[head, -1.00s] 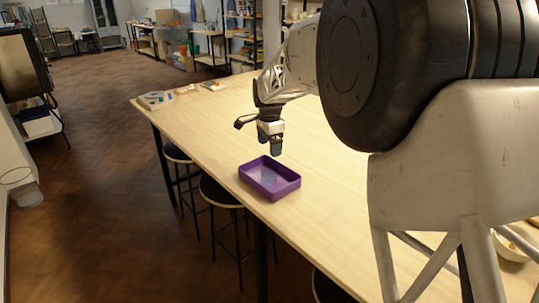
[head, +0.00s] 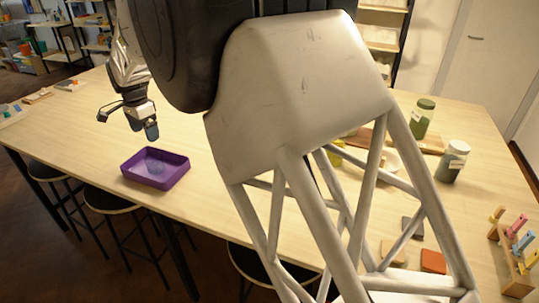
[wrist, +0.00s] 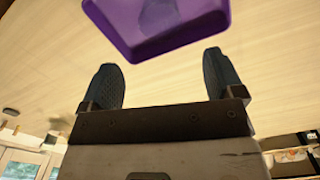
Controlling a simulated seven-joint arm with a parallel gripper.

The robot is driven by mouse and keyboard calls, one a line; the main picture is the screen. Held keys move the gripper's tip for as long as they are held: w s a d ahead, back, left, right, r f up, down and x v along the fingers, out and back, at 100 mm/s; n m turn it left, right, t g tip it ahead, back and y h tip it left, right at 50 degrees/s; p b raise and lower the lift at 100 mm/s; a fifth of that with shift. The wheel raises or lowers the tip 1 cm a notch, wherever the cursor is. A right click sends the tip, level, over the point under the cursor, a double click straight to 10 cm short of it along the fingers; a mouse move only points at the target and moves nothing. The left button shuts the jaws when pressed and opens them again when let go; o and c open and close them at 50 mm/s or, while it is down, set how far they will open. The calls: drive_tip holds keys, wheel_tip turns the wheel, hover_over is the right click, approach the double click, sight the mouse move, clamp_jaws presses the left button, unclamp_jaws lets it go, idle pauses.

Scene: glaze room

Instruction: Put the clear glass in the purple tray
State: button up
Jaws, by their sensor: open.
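The purple tray (head: 142,180) rests near the table's left edge in the head view. The clear glass (head: 153,165) shows as a faint, see-through shape inside the tray; whether it stands or lies I cannot tell. My gripper (head: 151,133) is open and empty, above and just behind the tray. In the wrist view my gripper (wrist: 162,66) has its two dark fingers spread wide, with nothing between them. The purple tray (wrist: 150,49) is beyond the fingertips there, cut by the top edge, with part of the clear glass (wrist: 160,14) in it.
Small tiles, one orange (head: 433,261), lie near the front right, beside a wooden rack (head: 512,262) of coloured pieces. My arm hides the table's middle. The table (head: 195,205) around the tray is clear.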

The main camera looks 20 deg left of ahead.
drive_tip(key=w+d+r, duration=0.3)
drive_tip(key=d, duration=0.6)
drive_tip(key=w+d+r, duration=0.3)
drive_tip(key=d, duration=0.6)
drive_tip(key=w+d+r, duration=0.3)
drive_tip(key=d, duration=0.6)
drive_tip(key=s+d+r+n+t, duration=0.1)
drive_tip(key=d+r, duration=0.1)
drive_tip(key=d, duration=0.9)
drive_tip(key=s+d+r, duration=0.1)
drive_tip(key=d+r, duration=0.1)
drive_tip(key=d, duration=0.9)
drive_tip(key=s+d+f+n+t, duration=0.1)
drive_tip(key=s+d, duration=0.4)
drive_tip(key=d, duration=0.5)
drive_tip(key=s+d, duration=0.5)
drive_tip(key=d, duration=0.6)
drive_tip(key=s+d+f, duration=0.3)
drive_tip(key=s+d, duration=0.3)
drive_tip(key=s, duration=0.1)
drive_tip(key=s+d+f, duration=0.4)
drive_tip(key=s+d, duration=0.3)
drive_tip(key=s, duration=0.1)
drive_tip(key=shift+s+n+t, duration=0.3)
drive_tip(key=shift+n, duration=0.1)
